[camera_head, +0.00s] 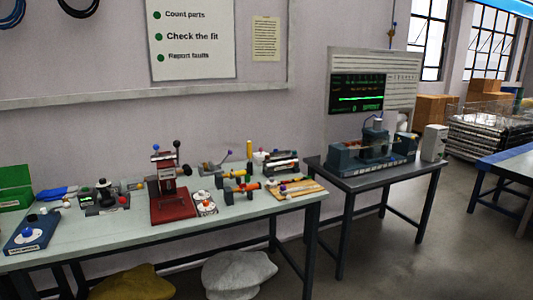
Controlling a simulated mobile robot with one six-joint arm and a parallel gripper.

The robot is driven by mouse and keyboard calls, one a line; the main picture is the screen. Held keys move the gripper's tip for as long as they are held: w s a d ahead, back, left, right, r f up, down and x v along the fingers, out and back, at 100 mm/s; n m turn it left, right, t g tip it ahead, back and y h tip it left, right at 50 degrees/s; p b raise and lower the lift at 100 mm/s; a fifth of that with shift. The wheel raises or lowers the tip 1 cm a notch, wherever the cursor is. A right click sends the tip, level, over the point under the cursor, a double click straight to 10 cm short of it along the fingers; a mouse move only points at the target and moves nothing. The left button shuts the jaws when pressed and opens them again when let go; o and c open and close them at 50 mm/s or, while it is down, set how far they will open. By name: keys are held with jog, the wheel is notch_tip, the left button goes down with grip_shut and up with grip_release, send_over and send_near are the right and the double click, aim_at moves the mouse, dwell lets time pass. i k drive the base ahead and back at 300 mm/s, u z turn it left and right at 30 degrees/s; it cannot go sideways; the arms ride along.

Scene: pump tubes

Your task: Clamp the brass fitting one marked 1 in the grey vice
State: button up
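Several small yellow-orange pieces, possibly brass fittings, lie on the pale workbench (120,236). Any number marks are too small to read, so I cannot tell which is fitting one. A grey device (283,161) with a block-like body stands at the bench's back right. It may be the grey vice, but I cannot tell for sure. My gripper is not in view.
A red press (171,192) stands mid-bench. A blue box (31,234) and a green bin (15,188) are at the left. A wooden board (296,190) with small parts lies at the right. A dark table (375,180) with a blue-grey machine (374,149) stands beyond.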

aim_at(229, 152)
jog(key=k, duration=0.4)
jog(key=z, duration=0.1)
jog(key=i, duration=1.2)
jog(key=u, duration=0.55)
jog(key=i, duration=0.8)
jog(key=u, duration=0.7)
jog(key=i, duration=0.65)
jog(key=u, duration=1)
jog(key=i, duration=0.85)
jog(key=u, duration=0.5)
